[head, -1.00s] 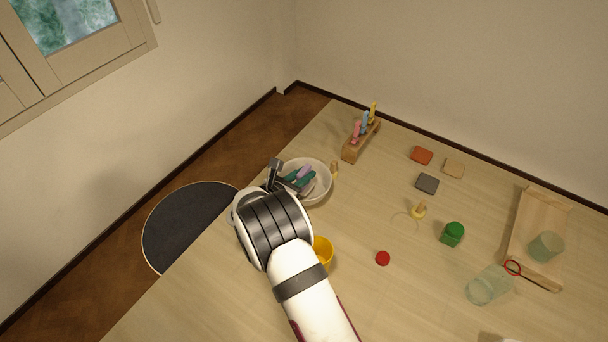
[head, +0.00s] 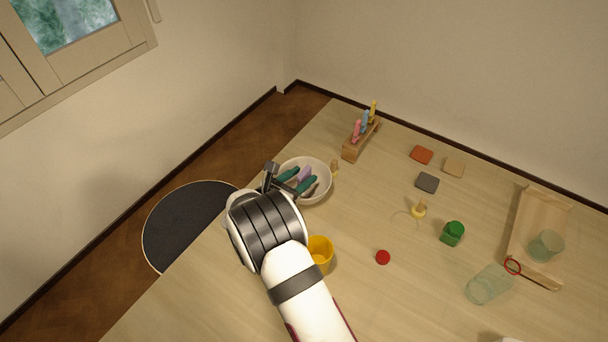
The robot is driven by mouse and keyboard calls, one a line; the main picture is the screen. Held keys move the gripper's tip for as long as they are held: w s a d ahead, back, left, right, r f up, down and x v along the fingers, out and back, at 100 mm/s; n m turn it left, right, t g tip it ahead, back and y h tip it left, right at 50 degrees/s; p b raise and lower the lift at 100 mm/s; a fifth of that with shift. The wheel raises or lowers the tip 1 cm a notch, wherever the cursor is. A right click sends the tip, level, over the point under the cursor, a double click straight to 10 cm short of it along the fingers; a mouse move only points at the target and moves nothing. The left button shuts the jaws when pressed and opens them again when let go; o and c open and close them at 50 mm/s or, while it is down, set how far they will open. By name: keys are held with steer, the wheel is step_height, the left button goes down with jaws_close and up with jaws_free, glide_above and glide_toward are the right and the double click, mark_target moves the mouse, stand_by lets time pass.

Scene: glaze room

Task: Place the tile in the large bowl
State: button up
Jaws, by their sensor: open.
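The large white bowl (head: 326,179) stands near the left edge of the table. Green and purple pieces lie in it; I cannot tell exactly what they are. My gripper (head: 282,182) is open at the bowl's left side, its dark fingers at or over the near-left rim. I see nothing held between the fingers. The wrist hides part of the bowl's near-left side. Three flat tiles lie on the table at the back: an orange-red tile (head: 422,155), a tan tile (head: 453,167) and a dark grey tile (head: 427,183).
A yellow cup (head: 320,250) stands close beside my arm. A wooden rack (head: 355,146) with coloured tools stands behind the bowl. A red disc (head: 383,258), a green container (head: 452,233), a clear glass (head: 486,286) and a wooden tray (head: 519,221) are to the right.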

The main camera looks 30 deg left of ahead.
steer(key=v, duration=1)
steer(key=w+d+r+m+g+h, duration=0.2)
steer(key=d+r+m, duration=0.15)
steer(key=d, duration=0.35)
steer(key=w+d+r+m+g+h, duration=0.1)
steer(key=d+r+m+h, duration=0.15)
steer(key=d+m, duration=0.35)
steer(key=w+d+r+m+g+h, duration=0.2)
steer(key=d+m, duration=0.2)
steer(key=d, duration=0.5)
steer(key=s+d+r+m+g, duration=0.35)
steer(key=d+m, duration=0.35)
steer(key=d, duration=0.3)
steer(key=s+d+m+g+y, duration=0.1)
steer(key=s+d+m+g, duration=0.4)
steer(key=s+d+m, duration=0.3)
steer(key=s+a+r+m+y, duration=0.1)
steer(key=s+a+m+y, duration=0.2)
steer(key=s+m+y, duration=0.4)
steer(key=s+m, duration=0.5)
steer(key=m, duration=0.1)
